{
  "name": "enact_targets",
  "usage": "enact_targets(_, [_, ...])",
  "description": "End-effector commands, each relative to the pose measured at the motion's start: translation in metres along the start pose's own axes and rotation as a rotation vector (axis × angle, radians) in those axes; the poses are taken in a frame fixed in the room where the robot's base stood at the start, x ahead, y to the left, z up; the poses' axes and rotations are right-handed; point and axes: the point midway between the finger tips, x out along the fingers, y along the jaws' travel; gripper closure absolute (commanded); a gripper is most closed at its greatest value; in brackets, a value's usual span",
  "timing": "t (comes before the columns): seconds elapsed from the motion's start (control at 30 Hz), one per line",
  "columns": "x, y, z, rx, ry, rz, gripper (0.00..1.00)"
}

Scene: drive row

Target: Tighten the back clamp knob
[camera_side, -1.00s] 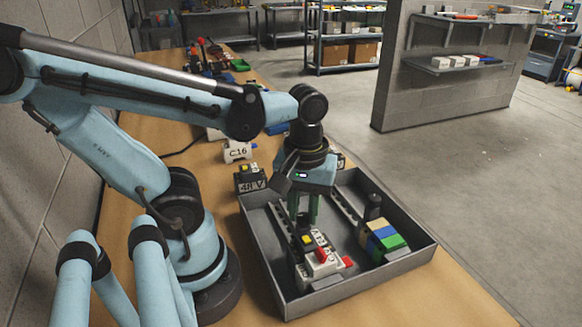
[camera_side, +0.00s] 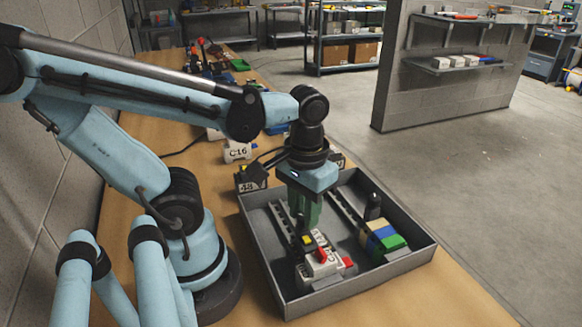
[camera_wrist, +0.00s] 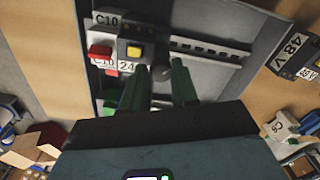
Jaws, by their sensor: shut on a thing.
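My gripper (camera_side: 304,226) points down over the left rail (camera_side: 281,222) in the grey tray, with its green fingers turned nearly edge-on in the side view. In the wrist view, my gripper (camera_wrist: 164,75) is closed around a small dark grey piece (camera_wrist: 165,71), which appears to be the back clamp knob. The fingers hide most of it in the side view. Beside it on the rail are a grey module with a yellow button (camera_wrist: 134,51) and a white C10 module with a red switch (camera_wrist: 100,50).
The tray's front wall (camera_side: 365,288) is raised. A second rail (camera_side: 344,208) holds a black post (camera_side: 374,207) and tan, blue and green blocks (camera_side: 388,239).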

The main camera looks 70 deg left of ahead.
Motion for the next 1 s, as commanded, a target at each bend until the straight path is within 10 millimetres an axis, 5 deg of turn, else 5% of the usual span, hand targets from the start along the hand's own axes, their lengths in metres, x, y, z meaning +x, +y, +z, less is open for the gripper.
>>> enact_targets(0.57, [-0.0005,0.0036,0.0004,0.743,0.003,0.014,0.90])
enact_targets(0.6, [-0.0005,0.0036,0.0006,0.776,0.002,0.014,0.71])
enact_targets(1.0, [-0.0002,0.0022,0.0003,0.763,0.002,0.010,0.11])
